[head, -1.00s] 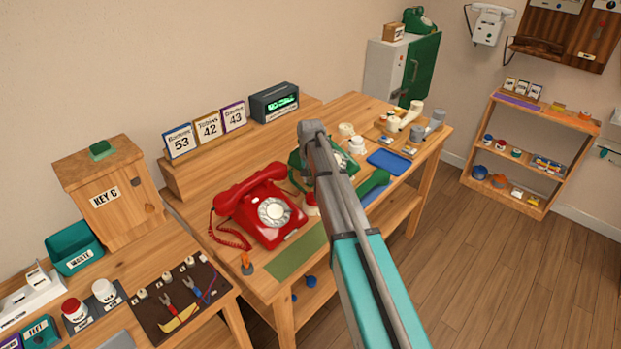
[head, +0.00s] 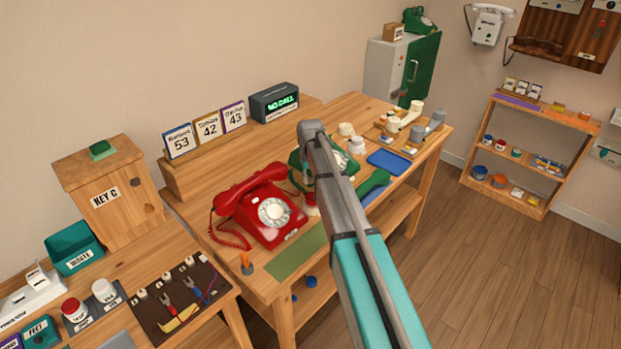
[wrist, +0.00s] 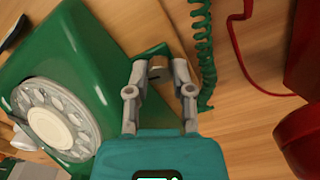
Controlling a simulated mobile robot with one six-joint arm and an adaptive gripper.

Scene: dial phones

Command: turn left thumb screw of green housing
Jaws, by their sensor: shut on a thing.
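The green phone housing (wrist: 92,60) with its pale dial fills the left of the wrist view. In the head view the housing (head: 345,163) is partly hidden behind my arm. In the head view my arm covers the screw and the fingertips. The turn of the screw cannot be told.
A red phone (head: 265,205) stands close beside the green one. A green handset (head: 373,183) lies to the right, near a blue tray (head: 389,162). A coiled green cord (wrist: 203,50) runs close by the gripper. A green mat (head: 297,252) lies in front.

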